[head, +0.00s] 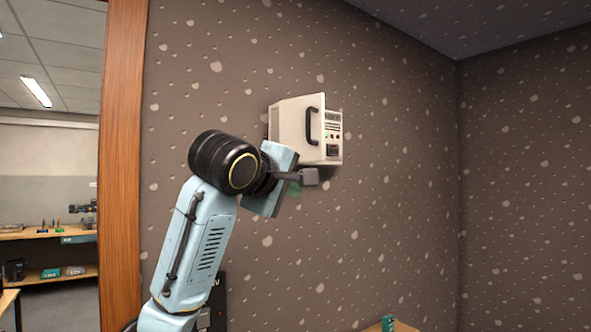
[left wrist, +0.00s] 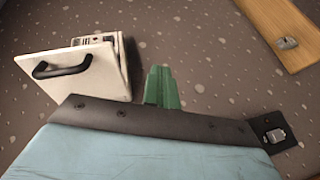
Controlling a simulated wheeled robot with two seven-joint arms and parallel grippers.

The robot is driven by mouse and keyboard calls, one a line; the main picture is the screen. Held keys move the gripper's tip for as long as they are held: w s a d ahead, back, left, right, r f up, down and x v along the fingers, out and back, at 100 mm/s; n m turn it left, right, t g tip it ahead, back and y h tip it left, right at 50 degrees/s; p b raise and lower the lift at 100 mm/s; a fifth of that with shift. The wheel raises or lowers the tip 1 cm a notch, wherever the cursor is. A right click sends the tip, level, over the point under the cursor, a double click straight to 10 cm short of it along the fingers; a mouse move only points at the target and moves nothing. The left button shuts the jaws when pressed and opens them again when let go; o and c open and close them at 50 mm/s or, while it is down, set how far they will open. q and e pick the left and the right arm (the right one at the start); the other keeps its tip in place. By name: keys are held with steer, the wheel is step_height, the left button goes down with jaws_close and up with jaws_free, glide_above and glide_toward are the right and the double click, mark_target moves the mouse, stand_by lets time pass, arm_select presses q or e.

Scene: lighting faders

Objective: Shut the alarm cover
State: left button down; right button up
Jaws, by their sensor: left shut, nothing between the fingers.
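The alarm box (head: 333,146) is fixed to the speckled wall, with small buttons on its front. Its pale cover (head: 291,134) stands open, swung out from the box, with a black handle (head: 312,126) on it. In the left wrist view the cover (left wrist: 98,73) and handle (left wrist: 62,68) are at the upper left, with part of the box behind. My left gripper (head: 295,190) is below the cover, partly hidden by my wrist. Its green fingers (left wrist: 161,88) are shut and empty, right of the cover and apart from it. My right gripper is not in view.
A wooden post (head: 124,160) stands left of the wall, with shelves (head: 50,272) beyond it. A small green item (head: 388,322) shows at the bottom edge. The wall right of the box is clear.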

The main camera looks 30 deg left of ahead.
arm_select(q)
steer(key=s+a+r+n+t+y, duration=0.15)
steer(key=s+r+n, duration=0.25)
steer(key=s+r, duration=0.8)
steer(key=w+p, duration=0.6)
steer(key=w, duration=0.8)
steer(key=shift+d+r+p, duration=0.3)
steer(key=shift+d, duration=0.15)
steer(key=shift+t, duration=0.25)
